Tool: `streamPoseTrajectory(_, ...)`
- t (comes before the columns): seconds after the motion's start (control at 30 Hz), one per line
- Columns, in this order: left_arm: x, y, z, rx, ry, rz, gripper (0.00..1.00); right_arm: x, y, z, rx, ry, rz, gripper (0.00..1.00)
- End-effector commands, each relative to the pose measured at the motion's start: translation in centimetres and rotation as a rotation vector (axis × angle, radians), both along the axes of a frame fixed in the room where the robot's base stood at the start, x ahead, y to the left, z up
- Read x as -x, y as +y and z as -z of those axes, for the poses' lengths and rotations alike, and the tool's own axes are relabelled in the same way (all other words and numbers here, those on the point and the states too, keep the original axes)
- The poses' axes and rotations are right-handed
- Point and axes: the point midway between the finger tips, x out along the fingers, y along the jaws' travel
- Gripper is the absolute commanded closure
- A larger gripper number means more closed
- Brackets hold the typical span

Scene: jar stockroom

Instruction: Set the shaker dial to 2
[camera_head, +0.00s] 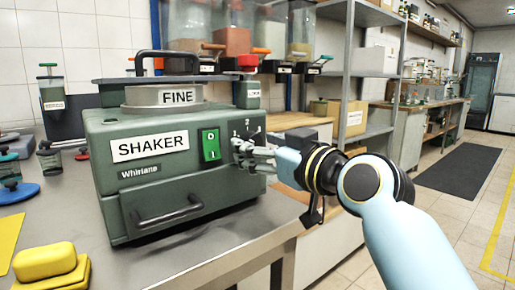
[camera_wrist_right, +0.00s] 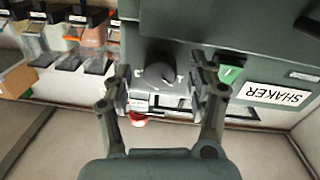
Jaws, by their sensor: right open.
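The green shaker (camera_head: 170,150) stands on the metal bench, with a "SHAKER" label on its front. Its dark round dial (camera_wrist_right: 160,75) shows in the wrist view, with a raised grip across it. In the head view my gripper largely hides the dial; a "2" and what looks like a "1" show above it. I cannot tell which number the dial points to. My right gripper (camera_head: 246,155) is at the shaker's front. In the wrist view its open fingers (camera_wrist_right: 163,80) lie on either side of the dial, with gaps visible. My left gripper is out of view.
A green rocker switch (camera_head: 210,146) sits just left of the dial. A drawer-like handle (camera_head: 167,210) juts from the shaker's lower front. Yellow sponges (camera_head: 50,268) lie at the bench's front left. The bench is clear before the shaker. A grey shelf rack (camera_head: 345,75) stands behind my right arm.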

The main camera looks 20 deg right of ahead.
Motion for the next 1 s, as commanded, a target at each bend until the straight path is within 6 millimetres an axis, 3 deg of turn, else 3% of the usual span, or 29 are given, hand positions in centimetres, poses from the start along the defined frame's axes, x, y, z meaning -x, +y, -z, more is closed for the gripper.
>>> streamPoseTrajectory(0.13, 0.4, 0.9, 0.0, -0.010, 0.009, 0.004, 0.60, -0.7, 0.3, 0.0, -0.001, 0.000, 0.000, 0.41)
streamPoseTrajectory(0.37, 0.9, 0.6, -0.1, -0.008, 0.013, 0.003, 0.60, -0.8, 0.3, 0.0, -0.001, 0.001, 0.000, 0.41)
streamPoseTrajectory(0.8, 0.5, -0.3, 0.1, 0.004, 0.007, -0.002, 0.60, -0.8, 0.2, 0.0, 0.000, 0.001, 0.000, 0.97)
streamPoseTrajectory(1.0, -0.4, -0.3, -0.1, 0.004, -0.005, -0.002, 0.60, -0.7, 0.2, -0.1, -0.012, 0.006, 0.000, 0.97)
